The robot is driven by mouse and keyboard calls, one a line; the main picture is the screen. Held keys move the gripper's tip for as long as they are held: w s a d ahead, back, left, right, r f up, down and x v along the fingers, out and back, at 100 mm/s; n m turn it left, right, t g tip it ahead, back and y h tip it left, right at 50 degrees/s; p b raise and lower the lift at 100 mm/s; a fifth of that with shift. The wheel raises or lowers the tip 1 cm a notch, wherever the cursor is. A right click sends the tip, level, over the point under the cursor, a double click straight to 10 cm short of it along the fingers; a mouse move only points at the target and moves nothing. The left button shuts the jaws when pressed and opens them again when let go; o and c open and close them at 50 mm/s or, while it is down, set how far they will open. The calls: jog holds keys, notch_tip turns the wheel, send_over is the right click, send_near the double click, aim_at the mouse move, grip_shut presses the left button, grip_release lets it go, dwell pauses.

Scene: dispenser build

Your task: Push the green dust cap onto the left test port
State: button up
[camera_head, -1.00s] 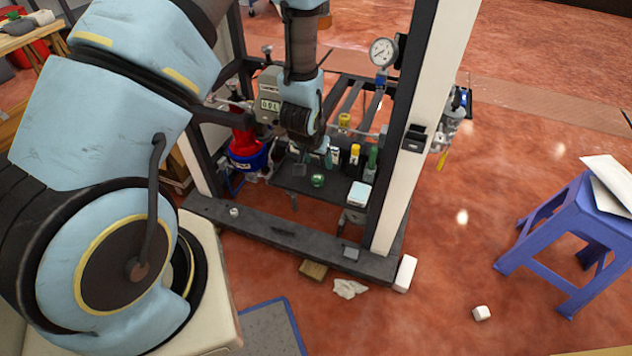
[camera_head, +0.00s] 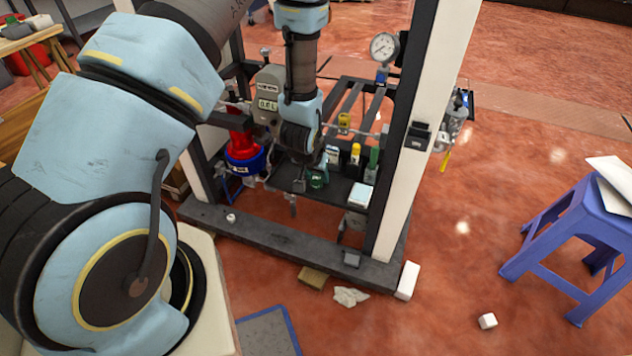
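The green dust cap (camera_head: 318,180) appears as a small round green thing on the dark shelf (camera_head: 335,192) inside the frame. My gripper (camera_head: 309,178) is low over the shelf, right at the cap, and partly covers it. Its fingers are small and dark here, so I cannot tell whether they are open, shut or touching the cap. I cannot make out the left test port; a yellow fitting (camera_head: 344,121) shows on the pipework behind the shelf.
A yellow-topped bottle (camera_head: 355,154), a green bottle (camera_head: 373,161) and a pale box (camera_head: 360,195) stand close to the right of my gripper. A pressure gauge (camera_head: 383,47) and the white post (camera_head: 407,130) are farther right. A blue stool (camera_head: 560,225) stands on the floor.

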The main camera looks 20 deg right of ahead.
aim_at(316, 177)
grip_shut()
jog(key=shift+r, duration=0.1)
jog(key=shift+r+p, duration=1.9)
jog(key=shift+r, duration=0.8)
jog(key=shift+w+a, duration=0.1)
